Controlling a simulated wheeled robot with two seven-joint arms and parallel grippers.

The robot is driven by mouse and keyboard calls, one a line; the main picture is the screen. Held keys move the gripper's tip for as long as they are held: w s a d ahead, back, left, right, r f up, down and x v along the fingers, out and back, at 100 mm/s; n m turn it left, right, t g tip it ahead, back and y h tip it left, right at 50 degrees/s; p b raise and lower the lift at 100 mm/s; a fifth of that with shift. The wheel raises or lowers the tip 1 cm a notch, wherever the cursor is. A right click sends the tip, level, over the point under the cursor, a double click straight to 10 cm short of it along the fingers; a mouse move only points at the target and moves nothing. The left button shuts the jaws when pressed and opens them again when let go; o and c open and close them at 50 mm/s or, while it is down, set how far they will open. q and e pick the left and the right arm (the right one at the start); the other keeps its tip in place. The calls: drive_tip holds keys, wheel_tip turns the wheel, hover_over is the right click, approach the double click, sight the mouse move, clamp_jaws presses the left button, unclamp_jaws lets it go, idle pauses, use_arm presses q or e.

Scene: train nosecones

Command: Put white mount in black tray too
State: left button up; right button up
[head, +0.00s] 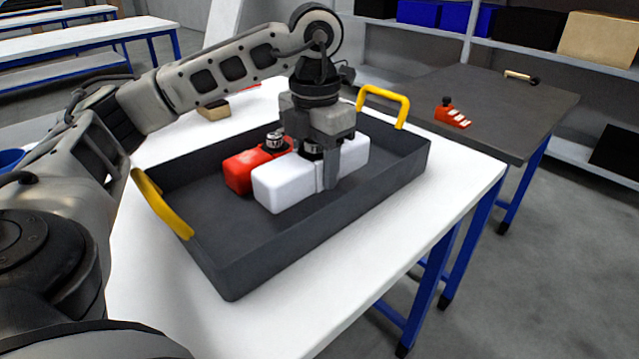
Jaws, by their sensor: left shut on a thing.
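The black tray (270,253) stands on a white table and has a yellow handle at each end. The white mount (283,190) is a white block inside the tray's outline, beside a red block (240,172) with a metal fitting on top. My left gripper (325,165) points down over the white mount and is shut on it, near its middle. I cannot tell whether the white mount touches the tray floor. The gripper hides part of the white mount's top and side. My right gripper is not in view.
The white table (330,325) has bare room in front of the tray. A small tan block (213,111) lies behind the tray. Shelves with bins stand behind.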

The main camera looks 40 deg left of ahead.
sight(320, 200)
use_arm(q)
drive_tip(key=shift+w+f, duration=0.25)
drive_tip(key=f, duration=0.3)
drive_tip(key=shift+w+a+f, duration=0.15)
drive_tip(key=shift+w, duration=0.25)
drive_tip(key=shift+f, duration=0.35)
drive_tip(key=shift+f, duration=0.1)
drive_tip(key=o, duration=1.1)
drive_tip(key=shift+b, duration=0.3)
